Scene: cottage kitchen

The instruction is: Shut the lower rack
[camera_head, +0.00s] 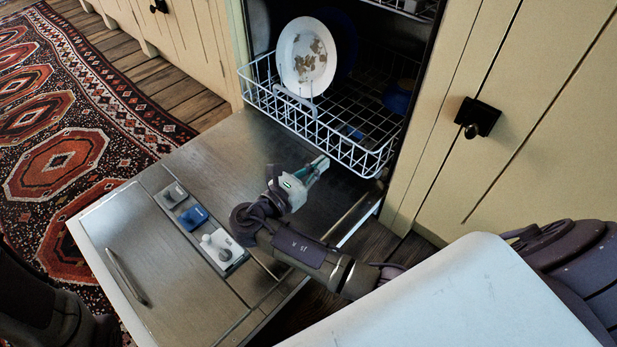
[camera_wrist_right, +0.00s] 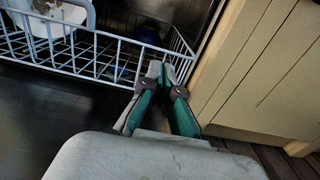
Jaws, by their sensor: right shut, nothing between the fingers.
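The lower rack (camera_head: 357,152) is a white wire basket, partly slid out of the dishwasher over its open door (camera_head: 215,165). It holds a white plate with brown stains (camera_head: 305,57), a dark blue plate behind it and a blue bowl (camera_head: 398,97). My right gripper (camera_head: 319,163) is shut and empty, just in front of the rack's front side, right of its middle. In the right wrist view the closed fingertips (camera_wrist_right: 162,70) are close to the rack's front rail (camera_wrist_right: 105,78); I cannot tell whether they touch. My left gripper is not in view.
The door lies folded down, with a detergent panel (camera_head: 201,228) and a handle. A cream cabinet with a black knob (camera_head: 478,118) stands close on the right. An upper rack shows above. A patterned rug (camera_head: 60,150) covers the floor at left.

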